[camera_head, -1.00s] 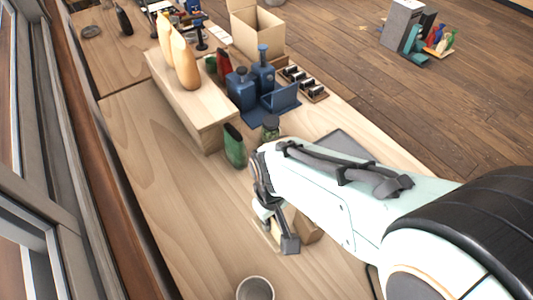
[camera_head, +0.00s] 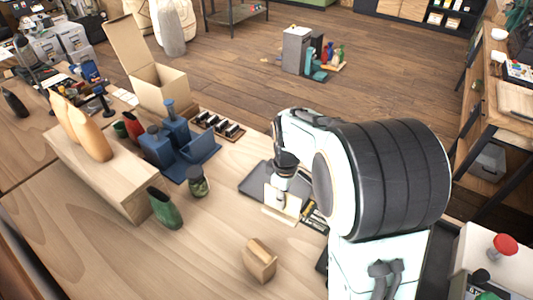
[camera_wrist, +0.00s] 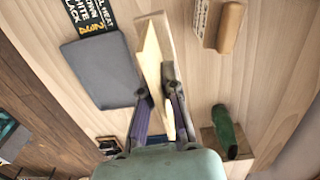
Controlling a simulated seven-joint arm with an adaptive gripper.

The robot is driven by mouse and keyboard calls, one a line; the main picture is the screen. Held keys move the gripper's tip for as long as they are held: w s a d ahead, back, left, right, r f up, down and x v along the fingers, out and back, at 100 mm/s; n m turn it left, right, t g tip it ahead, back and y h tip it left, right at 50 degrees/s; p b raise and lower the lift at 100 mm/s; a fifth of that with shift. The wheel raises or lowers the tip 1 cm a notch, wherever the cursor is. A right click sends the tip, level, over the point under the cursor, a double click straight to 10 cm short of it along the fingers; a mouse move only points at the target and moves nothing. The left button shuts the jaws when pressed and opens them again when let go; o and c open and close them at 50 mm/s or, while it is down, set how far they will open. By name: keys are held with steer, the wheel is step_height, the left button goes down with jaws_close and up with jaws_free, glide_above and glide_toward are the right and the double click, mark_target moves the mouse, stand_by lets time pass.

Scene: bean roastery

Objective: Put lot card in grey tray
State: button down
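The lot card (camera_head: 283,199) is a pale upright card with a light wooden strip at its foot. My gripper (camera_head: 281,180) is shut on it; in the wrist view the card (camera_wrist: 153,62) stands between the two fingers (camera_wrist: 158,98). The grey tray (camera_head: 254,186) is a flat, empty-looking dark grey tray, partly hidden behind my gripper and the card. In the wrist view the tray (camera_wrist: 104,72) lies just left of the card. The card appears near the tray's edge; its height above the table is hard to tell.
A black lettered card (camera_head: 314,216) lies beside the tray. A wooden block (camera_head: 259,262) stands toward the front. A green pouch (camera_head: 164,209), a dark-lidded jar (camera_head: 197,183) and a blue stand (camera_head: 197,158) are to the left. Bare tabletop lies between them.

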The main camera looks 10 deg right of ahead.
steer(key=shift+m, duration=0.3)
steer(key=w+d+f, duration=0.1)
steer(key=w+f, duration=0.2)
steer(key=w, duration=0.1)
steer(key=w+d+f, duration=0.1)
steer(key=w+f, duration=0.2)
steer(key=w, duration=0.2)
steer(key=w+d+f, duration=0.1)
steer(key=w+f, duration=0.3)
steer(key=shift+w+d+f, duration=0.1)
steer(key=shift+w+d, duration=0.1)
steer(key=shift+w+f, duration=0.1)
steer(key=shift+f, duration=1.55)
steer(key=shift+f, duration=0.1)
steer(key=c, duration=1.2)
jaws_free()
steer(key=shift+c, duration=0.2)
